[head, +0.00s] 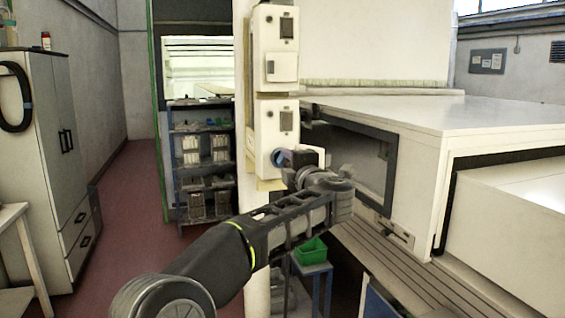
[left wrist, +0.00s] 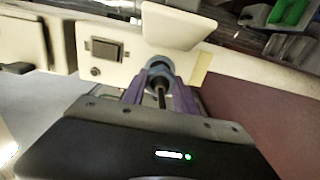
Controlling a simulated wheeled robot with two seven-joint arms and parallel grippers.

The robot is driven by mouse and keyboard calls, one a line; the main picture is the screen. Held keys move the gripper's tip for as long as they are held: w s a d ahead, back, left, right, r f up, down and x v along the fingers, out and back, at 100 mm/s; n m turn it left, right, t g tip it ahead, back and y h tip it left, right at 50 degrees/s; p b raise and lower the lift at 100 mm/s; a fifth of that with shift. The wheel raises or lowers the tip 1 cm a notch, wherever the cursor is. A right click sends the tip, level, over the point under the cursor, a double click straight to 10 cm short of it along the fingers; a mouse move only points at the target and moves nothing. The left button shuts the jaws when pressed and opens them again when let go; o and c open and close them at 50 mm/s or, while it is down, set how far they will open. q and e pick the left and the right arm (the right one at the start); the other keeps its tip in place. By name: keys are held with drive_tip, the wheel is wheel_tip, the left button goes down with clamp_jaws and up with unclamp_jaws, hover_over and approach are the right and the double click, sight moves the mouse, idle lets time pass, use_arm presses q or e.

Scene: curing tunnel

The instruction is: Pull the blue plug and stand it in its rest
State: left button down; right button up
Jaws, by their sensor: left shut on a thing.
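The blue plug (head: 279,158) is at the lower white box on the pillar, mostly hidden behind my left gripper (head: 290,160). In the left wrist view the plug (left wrist: 159,68) shows as a blue-grey round body with a dark cable end toward me. My left gripper (left wrist: 160,92) has its purple fingers on both sides of the plug and is shut on it. The plug's front end meets the white box below a flared white cover; I cannot tell how deep it sits. I cannot make out its rest. My right gripper is not in view.
The white pillar (head: 258,215) carries switch boxes (head: 275,50). Right of it stands the tunnel housing (head: 460,108) with a dark-framed window (head: 360,165). A green bin (head: 310,252) sits on a blue stand below my arm. Shelves (head: 203,160) stand behind; the red floor at left is clear.

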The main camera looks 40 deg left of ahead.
sight(287, 160)
use_arm(q)
drive_tip(key=shift+b+v, duration=0.6)
drive_tip(key=shift+v, duration=1.15)
drive_tip(key=shift+s+r, duration=0.1)
drive_tip(key=shift+r, duration=0.3)
drive_tip(key=w+d+f+m+t+h+p, duration=0.45)
drive_tip(key=d+f+m+h, duration=0.2)
drive_tip(key=d+f, duration=0.7)
drive_tip(key=s+d+f+m+t+h+p, duration=0.1)
drive_tip(key=s+d+f+m+h+p, duration=0.1)
drive_tip(key=d+f, duration=0.4)
drive_tip(key=s+d+f+m+t+h+p, duration=0.2)
drive_tip(key=s+d+f+h, duration=0.2)
drive_tip(key=f, duration=0.9)
drive_tip(key=d+h, duration=0.2)
drive_tip(key=shift+d, duration=0.25)
